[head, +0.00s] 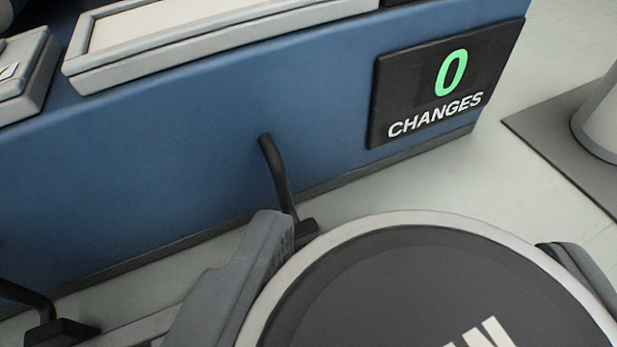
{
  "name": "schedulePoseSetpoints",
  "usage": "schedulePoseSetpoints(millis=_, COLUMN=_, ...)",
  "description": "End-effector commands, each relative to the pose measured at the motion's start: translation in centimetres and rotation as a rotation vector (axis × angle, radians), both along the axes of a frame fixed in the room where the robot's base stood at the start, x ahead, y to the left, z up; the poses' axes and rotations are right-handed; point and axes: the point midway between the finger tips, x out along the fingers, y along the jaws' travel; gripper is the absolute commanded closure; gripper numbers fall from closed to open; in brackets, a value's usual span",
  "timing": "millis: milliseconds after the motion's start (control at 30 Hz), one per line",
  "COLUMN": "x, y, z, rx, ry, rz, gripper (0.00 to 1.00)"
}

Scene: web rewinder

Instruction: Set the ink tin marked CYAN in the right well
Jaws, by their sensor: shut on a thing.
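A round tin (430,270) with a pale rim and dark lid fills the lower right of the head view. White letters on its lid are cut off by the bottom edge; the last ones look like AN, and the full word is not readable. My gripper (412,240) has its grey fingers on the left and right sides of the tin, shut on it. The tin is held in front of a blue machine. No well can be made out in this view.
The blue machine (180,150) has a sign (445,85) reading 0 CHANGES. A pale framed panel (190,25) and a grey block (25,75) are at upper left. A black bent bar (277,175) stands behind the tin. A pale column (602,120) is at right; pale floor lies between.

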Motion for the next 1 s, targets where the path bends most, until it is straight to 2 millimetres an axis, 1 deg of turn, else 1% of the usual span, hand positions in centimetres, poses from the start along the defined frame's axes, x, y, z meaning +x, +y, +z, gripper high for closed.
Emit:
schedulePoseSetpoints(millis=33, x=0.8, y=0.2, z=-0.1, rx=-0.002, ry=-0.003, rz=0.0, gripper=0.72)
schedulePoseSetpoints(millis=100, x=1.5, y=0.4, z=0.0, rx=-0.001, ry=-0.006, rz=0.0, gripper=0.72)
schedulePoseSetpoints(millis=200, x=2.0, y=0.6, z=0.1, rx=0.0, ry=-0.007, rz=-0.001, gripper=0.72)
schedulePoseSetpoints(millis=267, x=2.0, y=0.6, z=-0.1, rx=0.0, ry=-0.006, rz=-0.001, gripper=0.72)
schedulePoseSetpoints(millis=333, x=2.0, y=0.6, z=-0.8, rx=0.0, ry=-0.004, rz=-0.001, gripper=0.72)
schedulePoseSetpoints(millis=500, x=1.9, y=0.5, z=-3.1, rx=0.0, ry=0.0, rz=-0.002, gripper=0.72)
schedulePoseSetpoints(millis=567, x=1.9, y=0.5, z=-3.6, rx=0.0, ry=-0.001, rz=-0.002, gripper=0.72)
schedulePoseSetpoints(millis=900, x=1.9, y=0.6, z=-3.7, rx=0.001, ry=-0.004, rz=-0.001, gripper=0.72)
schedulePoseSetpoints(millis=933, x=1.9, y=0.6, z=-3.7, rx=0.001, ry=-0.003, rz=-0.001, gripper=0.3)
schedulePoseSetpoints(millis=1000, x=2.0, y=0.6, z=-3.7, rx=0.0, ry=-0.004, rz=0.0, gripper=0.14)
